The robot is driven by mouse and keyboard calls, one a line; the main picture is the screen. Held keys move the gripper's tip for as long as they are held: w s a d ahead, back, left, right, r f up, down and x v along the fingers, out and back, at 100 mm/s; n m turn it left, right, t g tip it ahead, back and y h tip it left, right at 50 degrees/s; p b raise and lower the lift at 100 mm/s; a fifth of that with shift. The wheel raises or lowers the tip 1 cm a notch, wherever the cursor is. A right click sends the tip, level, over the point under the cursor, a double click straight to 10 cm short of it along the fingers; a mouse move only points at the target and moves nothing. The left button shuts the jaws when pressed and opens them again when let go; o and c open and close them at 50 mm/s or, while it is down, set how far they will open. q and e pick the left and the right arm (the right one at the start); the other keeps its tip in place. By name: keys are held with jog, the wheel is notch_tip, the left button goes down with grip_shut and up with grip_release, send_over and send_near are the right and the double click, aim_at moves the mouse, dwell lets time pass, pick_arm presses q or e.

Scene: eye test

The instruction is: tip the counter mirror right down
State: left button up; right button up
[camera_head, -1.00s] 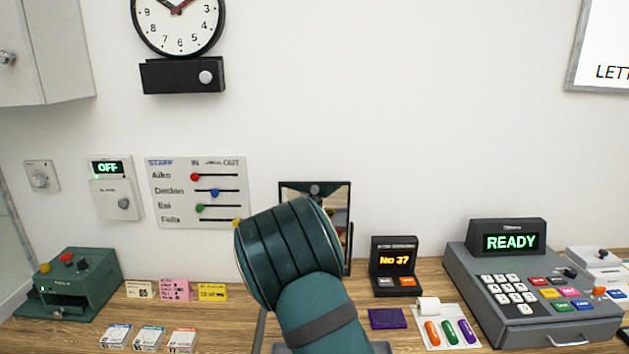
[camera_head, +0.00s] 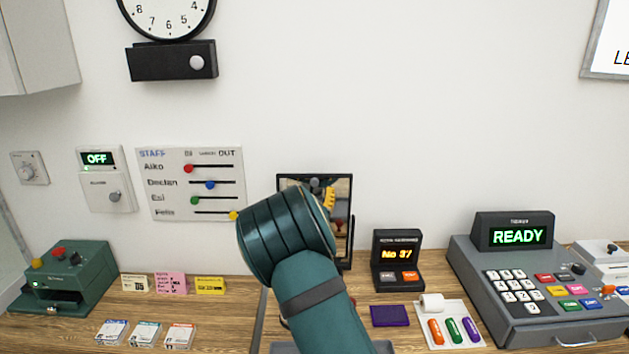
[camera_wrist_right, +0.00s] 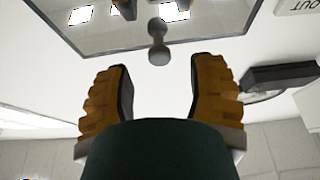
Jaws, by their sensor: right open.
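The counter mirror (camera_head: 286,179) stands near the wall in a dark frame, and my right arm covers its lower left part in the head view. A small grey knob (camera_head: 314,182) sits at its top edge. In the right wrist view the mirror (camera_wrist_right: 110,38) and its knob (camera_wrist_right: 158,46) lie just beyond the fingertips. My right gripper (camera_wrist_right: 164,72) is open and empty, its orange fingers either side of the knob's line, apparently not touching it. In the head view a bit of orange shows by the mirror; I cannot tell finger from reflection. My left gripper is not in view.
A number display (camera_head: 397,254) and a purple pad (camera_head: 390,316) stand right of the mirror, with a grey cash register (camera_head: 533,295) beyond. Paper notes (camera_head: 170,283) and a green machine (camera_head: 70,275) are on the left. A staff board (camera_head: 190,183) hangs behind on the wall.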

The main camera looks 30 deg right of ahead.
aim_at(315, 183)
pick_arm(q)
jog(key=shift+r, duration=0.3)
pick_arm(e)
jog(key=shift+x, duration=2.1)
